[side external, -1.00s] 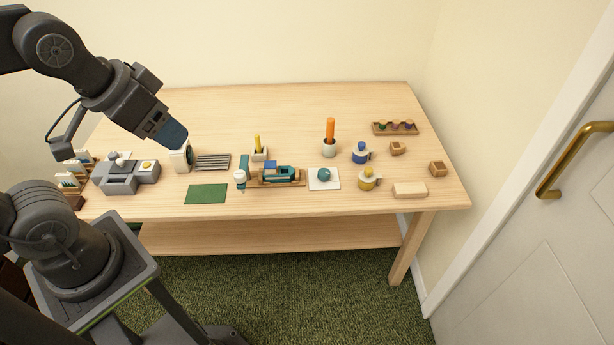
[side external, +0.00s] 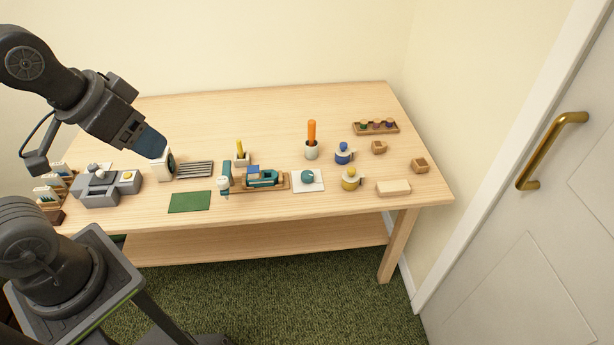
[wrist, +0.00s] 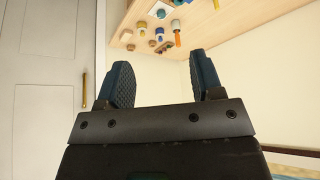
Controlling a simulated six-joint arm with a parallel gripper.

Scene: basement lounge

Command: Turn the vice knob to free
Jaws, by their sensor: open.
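My gripper (wrist: 158,85) is open and empty in the wrist view, its two dark blue fingers apart. In the side view its blue end (side external: 152,144) is above the left part of the table, close to a white block with a dark round face (side external: 167,165); I cannot tell whether they touch. A teal device with a blue block (side external: 262,177) sits on a wooden base mid-table and may be the vice. A round teal knob (side external: 308,176) on a white plate (side external: 316,187) is just right of it. Which way any knob points is too small to tell.
The wooden table (side external: 270,115) also holds a grey unit (side external: 106,190), a green mat (side external: 189,202), a slatted rack (side external: 194,169), an orange stick in a cup (side external: 311,134), and blue (side external: 343,154) and yellow (side external: 351,180) pots. The table's back is clear. A door stands right.

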